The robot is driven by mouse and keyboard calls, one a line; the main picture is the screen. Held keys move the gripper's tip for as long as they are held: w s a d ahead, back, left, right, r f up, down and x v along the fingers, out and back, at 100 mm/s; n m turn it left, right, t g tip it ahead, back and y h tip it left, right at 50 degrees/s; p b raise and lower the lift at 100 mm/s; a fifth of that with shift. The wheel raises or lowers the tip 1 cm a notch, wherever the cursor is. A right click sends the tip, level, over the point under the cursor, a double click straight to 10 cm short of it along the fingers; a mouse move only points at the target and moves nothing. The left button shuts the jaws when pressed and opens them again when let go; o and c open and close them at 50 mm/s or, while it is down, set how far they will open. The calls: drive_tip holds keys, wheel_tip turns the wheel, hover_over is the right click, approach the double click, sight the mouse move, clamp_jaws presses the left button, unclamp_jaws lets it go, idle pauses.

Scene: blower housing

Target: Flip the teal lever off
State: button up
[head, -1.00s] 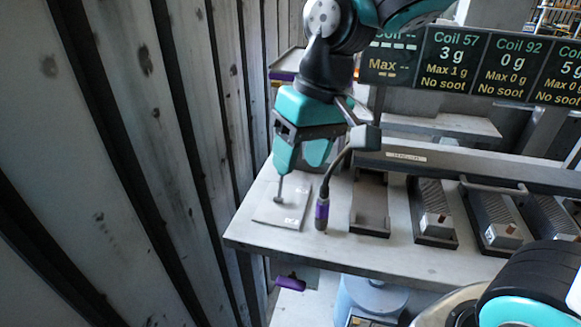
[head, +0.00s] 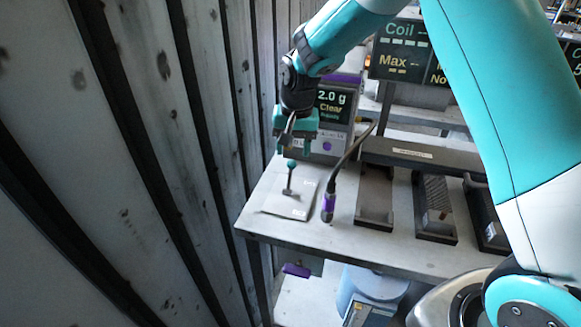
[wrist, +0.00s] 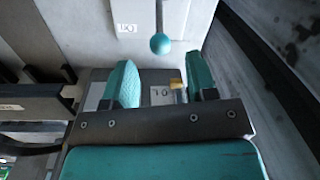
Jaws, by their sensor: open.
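The teal lever (head: 291,165) is a thin dark stem with a teal ball knob, on a light grey plate (head: 272,207) at the left end of the bench. In the head view its stem stands up with a slight lean. In the wrist view the teal knob (wrist: 160,43) lies just beyond the fingertips, roughly centred between them. My gripper (wrist: 162,66) is open and empty, with its two teal fingers apart. In the head view my gripper (head: 292,146) hangs above and behind the knob, apart from it. The fingers are largely hidden there.
Dark trays (head: 374,200) line the bench to the right. A grey panelled wall (head: 130,170) is close on the left.

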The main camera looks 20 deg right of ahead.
sight(291, 169)
drive_tip(key=f, duration=0.7)
drive_tip(key=shift+w+a+f+p, duration=0.1)
drive_tip(key=shift+a+p, duration=0.15)
drive_tip(key=shift+p, duration=0.15)
clamp_jaws()
